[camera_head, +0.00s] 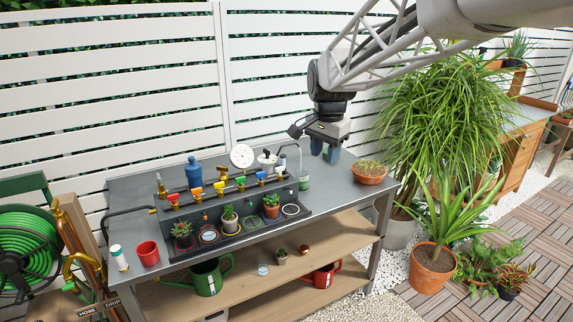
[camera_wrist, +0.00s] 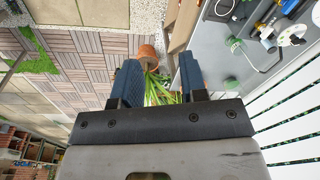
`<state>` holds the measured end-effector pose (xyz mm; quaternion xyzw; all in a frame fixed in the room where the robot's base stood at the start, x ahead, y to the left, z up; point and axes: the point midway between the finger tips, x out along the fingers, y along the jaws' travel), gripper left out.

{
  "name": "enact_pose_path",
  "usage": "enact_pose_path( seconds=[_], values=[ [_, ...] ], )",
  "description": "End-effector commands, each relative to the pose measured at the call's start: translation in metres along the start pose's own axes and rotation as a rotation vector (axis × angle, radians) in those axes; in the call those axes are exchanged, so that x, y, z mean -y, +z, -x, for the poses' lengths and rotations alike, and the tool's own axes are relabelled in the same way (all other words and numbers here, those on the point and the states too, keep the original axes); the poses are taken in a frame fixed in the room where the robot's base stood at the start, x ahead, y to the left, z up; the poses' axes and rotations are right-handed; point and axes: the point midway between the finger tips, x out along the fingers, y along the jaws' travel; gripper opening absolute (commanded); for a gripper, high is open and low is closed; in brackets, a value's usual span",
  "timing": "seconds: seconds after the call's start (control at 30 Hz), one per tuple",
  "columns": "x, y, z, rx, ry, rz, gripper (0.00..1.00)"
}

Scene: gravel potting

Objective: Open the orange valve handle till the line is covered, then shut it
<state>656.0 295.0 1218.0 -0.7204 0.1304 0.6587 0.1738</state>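A row of small coloured valve handles sits on a dark pipe along the back of a black rack on the grey bench. Small pots and ring-marked spots are below the valves; I cannot make out a fill line. My gripper (camera_head: 325,152) is to the right of the rack, above the bench's back right, pointing down. Its blue fingers (camera_wrist: 157,78) are apart with nothing between them.
A blue bottle (camera_head: 194,172) and a white round dial (camera_head: 242,156) stand behind the valves. A large leafy plant (camera_head: 440,120) is right of the bench.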

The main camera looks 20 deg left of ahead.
Motion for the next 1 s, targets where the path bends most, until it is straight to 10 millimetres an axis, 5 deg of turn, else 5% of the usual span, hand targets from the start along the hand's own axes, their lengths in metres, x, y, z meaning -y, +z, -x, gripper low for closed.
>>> enact_pose_path(
  seconds=[0.47,1.0],
  values=[
    [0.147,0.01,-0.041,0.03,0.023,-0.111,0.39],
    [0.306,0.063,-0.109,0.051,0.058,-0.24,0.39]
  ],
)
